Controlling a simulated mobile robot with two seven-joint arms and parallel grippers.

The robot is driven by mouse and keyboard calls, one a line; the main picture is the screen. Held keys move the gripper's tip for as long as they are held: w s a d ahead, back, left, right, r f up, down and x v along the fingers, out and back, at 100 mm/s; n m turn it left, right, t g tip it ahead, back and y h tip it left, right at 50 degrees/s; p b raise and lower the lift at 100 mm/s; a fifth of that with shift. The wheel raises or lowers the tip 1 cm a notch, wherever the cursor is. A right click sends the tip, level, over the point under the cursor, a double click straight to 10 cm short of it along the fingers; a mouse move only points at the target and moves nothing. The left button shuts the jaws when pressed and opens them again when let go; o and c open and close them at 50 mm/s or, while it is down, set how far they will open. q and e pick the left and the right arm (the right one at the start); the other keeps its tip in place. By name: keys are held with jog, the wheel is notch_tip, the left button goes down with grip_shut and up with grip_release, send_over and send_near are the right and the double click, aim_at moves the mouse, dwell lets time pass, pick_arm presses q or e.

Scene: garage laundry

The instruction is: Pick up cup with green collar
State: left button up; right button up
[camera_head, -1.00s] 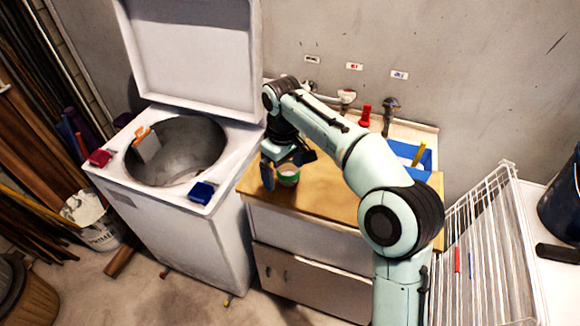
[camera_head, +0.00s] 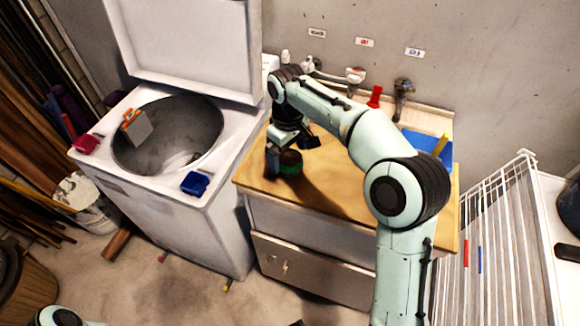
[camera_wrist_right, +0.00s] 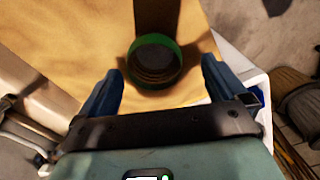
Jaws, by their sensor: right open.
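The cup with the green collar (camera_head: 291,163) stands upright on the wooden counter top, near its left front part. In the right wrist view the cup (camera_wrist_right: 154,62) is seen from above, with a green ring around a dark inside. My right gripper (camera_head: 291,150) is over the counter at the cup, pointing down. Its two blue fingers are spread, and the cup shows between and slightly beyond the fingertips (camera_wrist_right: 160,72). No contact is visible. My left gripper is not seen; only a bit of my left arm shows at the lower left edge.
The wooden counter (camera_head: 345,205) is clear in front of the cup. A blue bin (camera_head: 428,148) and a white rack (camera_head: 500,240) are right.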

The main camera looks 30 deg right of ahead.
aim_at(290, 163)
jog(key=f, duration=0.5)
jog(key=shift+w+d+f+b, duration=0.1)
jog(key=shift+w+d+b, duration=0.1)
jog(key=shift+d+b, duration=0.15)
jog(key=c, duration=1.1)
